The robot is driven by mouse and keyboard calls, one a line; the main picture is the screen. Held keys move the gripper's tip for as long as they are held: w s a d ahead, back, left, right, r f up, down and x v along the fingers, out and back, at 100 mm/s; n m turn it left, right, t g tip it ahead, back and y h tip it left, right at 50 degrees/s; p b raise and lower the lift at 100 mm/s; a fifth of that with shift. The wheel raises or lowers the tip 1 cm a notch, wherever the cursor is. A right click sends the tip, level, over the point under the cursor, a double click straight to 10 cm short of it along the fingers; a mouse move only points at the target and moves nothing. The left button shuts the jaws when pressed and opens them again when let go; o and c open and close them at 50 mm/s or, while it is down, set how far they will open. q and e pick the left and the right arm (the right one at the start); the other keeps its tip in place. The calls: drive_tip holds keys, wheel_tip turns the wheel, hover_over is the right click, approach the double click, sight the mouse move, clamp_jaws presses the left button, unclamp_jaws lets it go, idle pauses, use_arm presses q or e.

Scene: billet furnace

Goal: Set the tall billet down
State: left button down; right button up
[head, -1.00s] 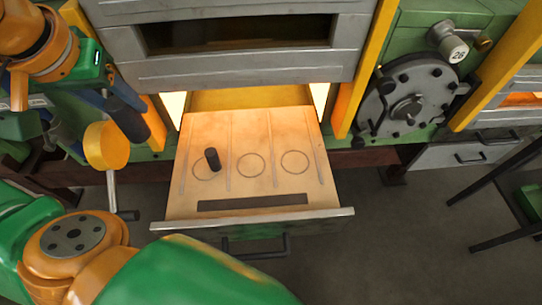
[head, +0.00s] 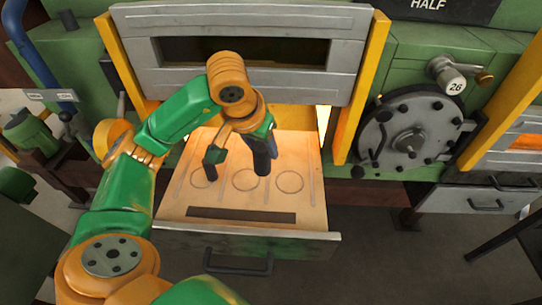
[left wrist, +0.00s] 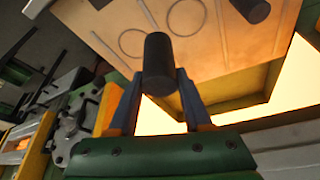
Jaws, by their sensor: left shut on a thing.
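The tall billet (head: 262,158), a dark upright cylinder, is over the drawer board beside the middle ring (head: 245,180), toward its upper right. My left gripper (head: 268,143) is shut on it. In the left wrist view the billet (left wrist: 159,62) sits between the two blue-grey fingers (left wrist: 158,100), its end toward the board. I cannot tell whether its lower end touches the board. A shorter dark billet (head: 210,172) stands at the left ring, partly hidden by my arm; it also shows in the left wrist view (left wrist: 252,8). The right ring (head: 289,182) is empty. My right gripper is out of view.
The pale drawer board (head: 240,204) is pulled out below the glowing furnace opening, with thin dividing lines and a dark strip (head: 240,215) near its front. Yellow posts (head: 362,90) flank the opening. A round bolted plate (head: 410,140) is at the right.

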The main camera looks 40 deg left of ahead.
use_arm(q)
drive_tip(key=x, duration=0.2)
drive_tip(key=p+x, duration=0.1)
drive_tip(key=x, duration=0.2)
drive_tip(key=p+x, duration=0.1)
drive_tip(key=x, duration=0.1)
drive_tip(key=shift+w+d+f, duration=0.2)
drive_tip(key=shift+w+d, duration=0.2)
drive_tip(key=shift+w, duration=0.05)
drive_tip(key=shift+f, duration=0.2)
drive_tip(key=shift+f, duration=0.1)
drive_tip(key=shift+c, duration=1.7)
unclamp_jaws()
drive_tip(key=shift+s+d, duration=0.1)
